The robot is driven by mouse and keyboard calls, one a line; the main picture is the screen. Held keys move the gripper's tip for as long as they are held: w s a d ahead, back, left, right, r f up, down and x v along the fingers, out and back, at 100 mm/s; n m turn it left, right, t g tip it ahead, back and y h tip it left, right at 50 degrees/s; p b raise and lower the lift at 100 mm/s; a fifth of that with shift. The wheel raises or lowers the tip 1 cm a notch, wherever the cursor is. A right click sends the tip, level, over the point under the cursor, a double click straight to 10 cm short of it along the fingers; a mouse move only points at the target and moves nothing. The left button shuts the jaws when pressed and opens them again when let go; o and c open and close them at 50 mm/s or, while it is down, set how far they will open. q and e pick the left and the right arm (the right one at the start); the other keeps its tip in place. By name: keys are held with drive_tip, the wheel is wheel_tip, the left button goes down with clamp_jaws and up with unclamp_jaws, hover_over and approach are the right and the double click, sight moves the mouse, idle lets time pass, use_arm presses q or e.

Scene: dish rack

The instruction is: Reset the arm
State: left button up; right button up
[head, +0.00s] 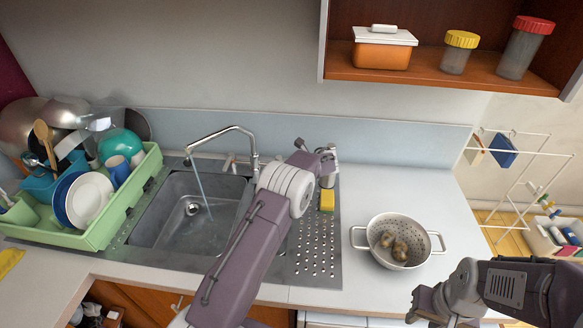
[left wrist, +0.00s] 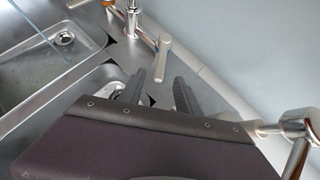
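My left arm (head: 245,250) reaches up from the bottom of the head view over the right side of the sink. Its wrist end is near the back of the counter, where the fingers are hard to make out. In the left wrist view my left gripper (left wrist: 163,92) shows two dark fingers apart with nothing between them, partly hidden by a dark arm cover. My right gripper (head: 420,303) is at the lower right of the head view, in front of the colander. Its fingers look apart and empty.
The sink (head: 165,240) has a running faucet (head: 225,132). A green dish rack (head: 100,232) with dishes stands at left. A yellow sponge (head: 327,201) lies right of my left arm. A colander (head: 372,250) holds brown items. A shelf (head: 430,78) hangs above; counter right of the colander is clear.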

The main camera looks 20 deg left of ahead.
use_arm(q)
drive_tip(key=shift+s, duration=0.1)
idle(0.3)
wheel_tip(320, 180, up, 11)
drive_tip(key=s+a+n, duration=0.1)
drive_tip(key=a, duration=0.1)
drive_tip(key=s+d+r+n+h, duration=0.15)
drive_tip(key=s+n, duration=0.25)
drive_tip(key=s, duration=0.5)
drive_tip(key=s+d+f+n+g+h, duration=0.1)
drive_tip(key=s+d+f+n+h, duration=0.1)
drive_tip(key=s+n, duration=0.4)
drive_tip(key=s+d+f+n+g+h, duration=0.2)
drive_tip(key=s+d+f+n, duration=0.2)
drive_tip(key=s, duration=0.9)
drive_tip(key=s+d+f+n+g+h, duration=0.2)
drive_tip(key=s+f+n, duration=0.3)
drive_tip(key=s+n, duration=0.5)
drive_tip(key=shift+d, duration=0.8)
drive_tip(key=shift+w+f+n, duration=0.1)
drive_tip(key=shift+w+n, duration=0.25)
drive_tip(key=shift+n, duration=0.45)
drive_tip(key=shift+c, duration=0.2)
